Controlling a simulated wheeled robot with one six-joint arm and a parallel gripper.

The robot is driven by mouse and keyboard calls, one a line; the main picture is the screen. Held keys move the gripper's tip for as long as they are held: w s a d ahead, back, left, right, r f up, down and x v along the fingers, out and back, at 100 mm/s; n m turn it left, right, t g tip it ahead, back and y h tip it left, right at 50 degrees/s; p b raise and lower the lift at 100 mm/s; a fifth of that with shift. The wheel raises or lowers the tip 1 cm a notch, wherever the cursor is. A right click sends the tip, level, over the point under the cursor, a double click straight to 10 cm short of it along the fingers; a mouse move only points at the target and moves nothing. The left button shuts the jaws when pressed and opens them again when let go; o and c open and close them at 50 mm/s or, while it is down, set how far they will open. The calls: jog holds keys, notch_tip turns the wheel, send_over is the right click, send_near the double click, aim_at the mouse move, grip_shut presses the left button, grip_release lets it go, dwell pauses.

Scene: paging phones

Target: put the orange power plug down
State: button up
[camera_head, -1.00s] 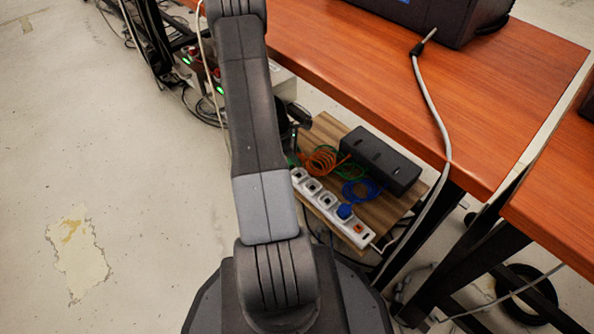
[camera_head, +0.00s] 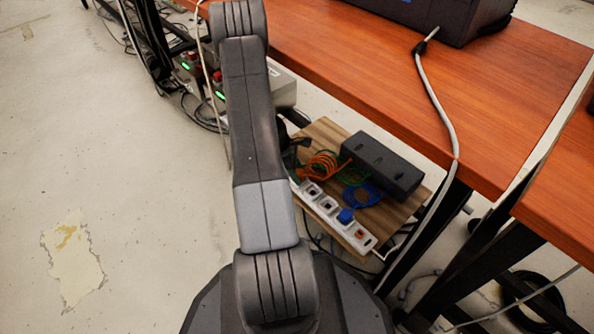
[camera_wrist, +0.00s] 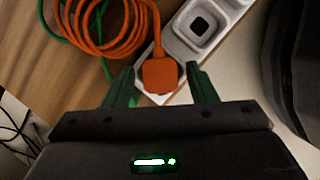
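The orange power plug (camera_wrist: 160,77) sits at the white power strip (camera_wrist: 184,47) in the wrist view, with its orange cable (camera_wrist: 110,44) coiled to the left. I cannot tell whether it is seated in a socket. My gripper (camera_wrist: 161,72) is open, with one green finger on each side of the plug and a visible gap on both sides. In the head view the orange cable (camera_head: 322,166) and the strip (camera_head: 361,238) show on a low wooden board (camera_head: 322,131); my arm hides the plug there.
A blue plug (camera_head: 345,215) is in the strip, with a blue cable (camera_head: 362,196) nearby. A black box (camera_head: 381,166) stands behind on the board. A green cable (camera_wrist: 52,30) runs beside the orange coil. The orange-brown table (camera_head: 400,95) overhangs close by.

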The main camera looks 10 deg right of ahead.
jog(key=shift+r, duration=0.15)
jog(key=shift+r, duration=0.35)
jog(key=s+p+v, duration=0.1)
jog(key=p+v, duration=0.4)
jog(key=v, duration=0.6)
jog(key=shift+w+a+r, duration=0.2)
jog(key=shift+w+r, duration=0.05)
jog(key=shift+w, duration=0.25)
dwell(1.9)
